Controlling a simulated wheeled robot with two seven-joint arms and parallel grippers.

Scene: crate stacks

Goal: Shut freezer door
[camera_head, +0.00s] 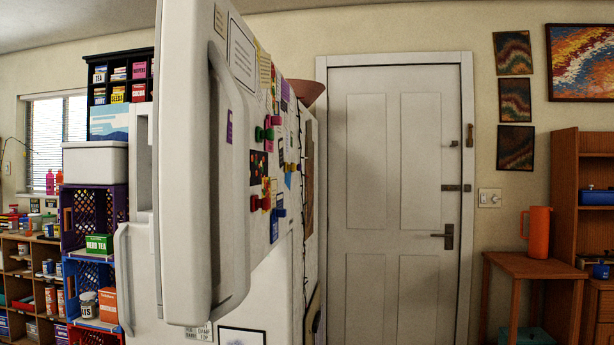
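The white freezer door (183,200) stands open and fills the centre-left of the head view, very close to me. Its narrow edge faces me and its long vertical handle (236,185) is on its right side. The white refrigerator body (140,240) shows behind and to the left of the door, with another curved handle (123,280) low down. The door hides most of the freezer's opening. Neither of my grippers is in view.
Crates (85,212) and shelves with packages stand at the left. Colourful magnets (268,133) and papers cover the white surface right of the handle. A closed room door (395,180) is behind. A wooden table (528,266) with an orange jug (539,232) stands right.

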